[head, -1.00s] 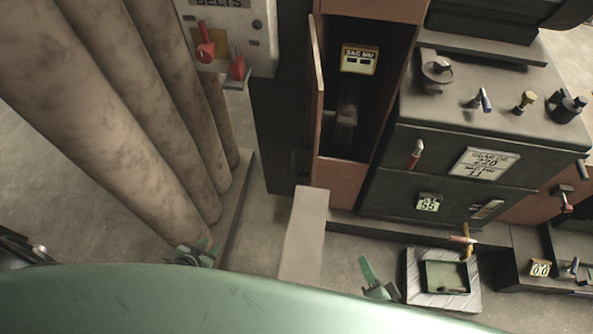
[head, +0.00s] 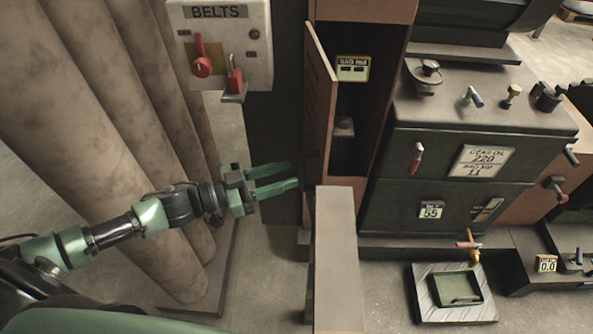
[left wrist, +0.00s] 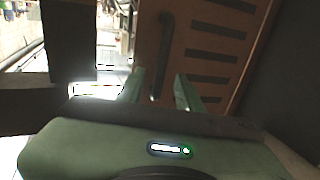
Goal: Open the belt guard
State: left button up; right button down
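The belt guard (head: 318,110) is a brown slotted panel at the left side of a tall dark opening in the machine. It stands out from the opening, so part of the inside shows. In the left wrist view the guard (left wrist: 215,50) fills the upper middle and bears a long black handle (left wrist: 163,55). My left gripper (head: 292,176) is open, its green fingers pointing right toward the lower part of the guard. In the left wrist view the handle's lower end appears between the fingers (left wrist: 160,90); contact cannot be told. My right gripper is not in view.
A control box marked BELTS (head: 222,50), with a red switch and red lock, hangs above my left arm. Large brown tubes (head: 110,120) stand at left. A grey beam (head: 337,255) lies below the guard. A tray (head: 455,290) sits on the floor at right.

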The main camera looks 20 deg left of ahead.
pick_arm(q)
jog(key=x, duration=0.3)
jog(key=shift+w+d, duration=0.1)
jog(key=shift+c, duration=0.4)
grip_shut()
dwell(1.0)
